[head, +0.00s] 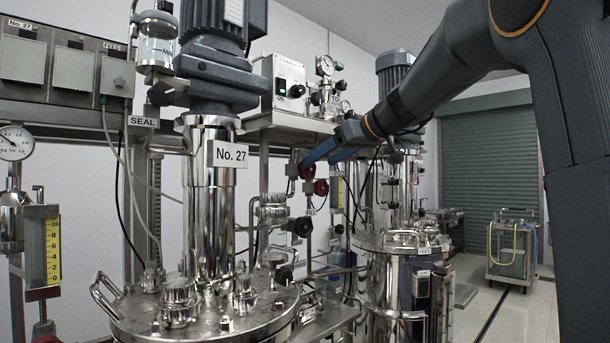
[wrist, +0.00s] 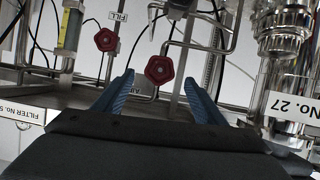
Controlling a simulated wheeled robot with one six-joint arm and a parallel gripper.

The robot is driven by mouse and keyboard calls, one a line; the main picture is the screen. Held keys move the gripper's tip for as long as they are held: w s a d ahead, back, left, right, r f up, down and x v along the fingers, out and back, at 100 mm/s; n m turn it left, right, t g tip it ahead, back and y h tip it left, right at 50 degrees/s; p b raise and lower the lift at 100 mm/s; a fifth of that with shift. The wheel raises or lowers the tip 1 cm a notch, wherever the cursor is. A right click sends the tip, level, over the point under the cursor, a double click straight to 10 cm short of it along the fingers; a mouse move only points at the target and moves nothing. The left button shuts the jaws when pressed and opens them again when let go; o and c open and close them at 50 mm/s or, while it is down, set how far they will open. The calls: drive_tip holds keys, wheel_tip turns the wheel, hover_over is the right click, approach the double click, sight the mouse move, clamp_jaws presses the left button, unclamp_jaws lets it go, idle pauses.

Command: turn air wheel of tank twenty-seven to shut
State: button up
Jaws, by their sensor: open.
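Tank No. 27 (head: 215,318) is the steel vessel at the front left in the head view, with a "No. 27" sign on its column. Two red handwheels stand on pipes to its right. The upper red wheel (head: 306,170) shows in the wrist view (wrist: 159,69) between my fingertips, beside a partly hidden label that seems to begin "AI". The lower red wheel (head: 321,187) shows in the wrist view (wrist: 106,40) beside a "FILL" label (wrist: 122,18). My gripper (wrist: 158,79) is open, its blue fingers on either side of the upper wheel; contact cannot be told.
The wrist picture is upside down. Thin pipes and cables run close around the wheels. A second steel tank (head: 385,285) stands to the right. A control box (head: 284,84) and gauge (head: 325,65) sit above. A cart (head: 512,245) stands on open floor at the far right.

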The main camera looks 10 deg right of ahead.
sight(309, 168)
drive_tip(key=p+x, duration=0.2)
drive_tip(key=x, duration=0.5)
drive_tip(key=shift+w+a+p, duration=0.15)
drive_tip(key=shift+w+p, duration=0.05)
drive_tip(key=shift+p, duration=0.15)
drive_tip(key=c, duration=1)
